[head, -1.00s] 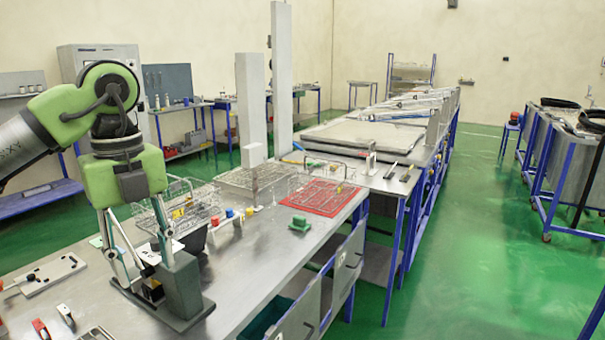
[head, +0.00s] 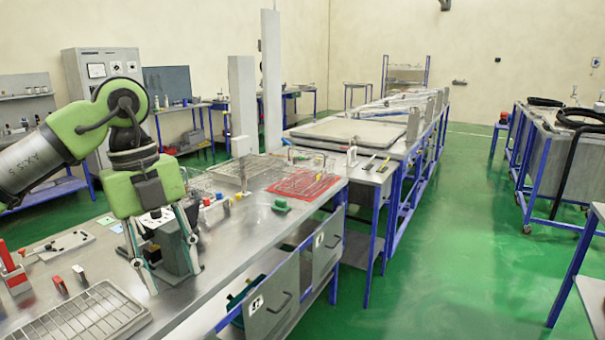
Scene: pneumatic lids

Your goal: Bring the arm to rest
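My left arm comes in from the left, and its green and dark gripper (head: 175,281) hangs pointing down over the steel workbench (head: 225,262). Its two thin fingers are spread apart, with nothing seen held between the tips. A grey block-like fixture (head: 176,257) stands on the bench behind the fingers and is partly hidden by them. I cannot tell whether a finger touches it. My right gripper is not in view.
A wire tray (head: 85,322) lies at the near left, beside small red-handled parts. Tall grey columns (head: 272,85) rise behind. Green floor (head: 440,270) is clear at right.

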